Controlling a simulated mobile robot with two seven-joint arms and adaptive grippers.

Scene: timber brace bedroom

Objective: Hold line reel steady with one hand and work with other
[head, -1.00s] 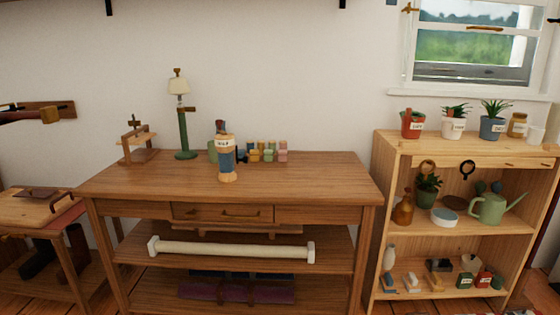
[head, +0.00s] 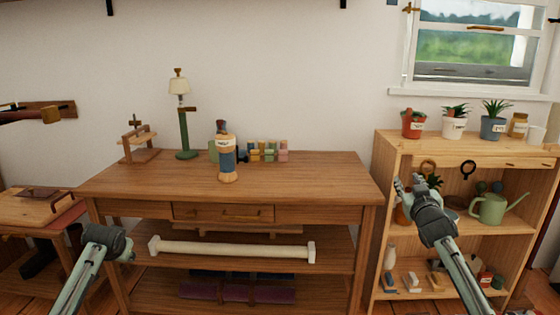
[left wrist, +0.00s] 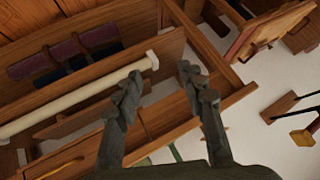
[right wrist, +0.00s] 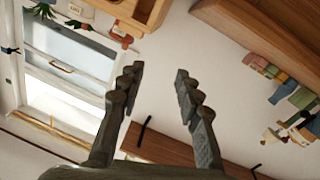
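The likely line reel (head: 227,163), a wooden spool with a blue middle and a pale label, stands upright on the wooden desk (head: 320,180), left of its middle. My right gripper (head: 414,184) is raised before the shelf unit, well right of the reel. Its fingers are apart and empty in the right wrist view (right wrist: 158,74). My left gripper (head: 130,247) is low at the desk's left front, below the top and away from the reel. Its fingers are apart and empty in the left wrist view (left wrist: 158,82). Neither gripper touches the reel.
Small coloured blocks (head: 268,152) stand behind the reel. A green lamp (head: 183,130) and a wooden stand (head: 138,147) are at the back left. The shelf unit (head: 381,165) holds pots. A white roll (head: 230,249) lies under the desktop. The front desktop is clear.

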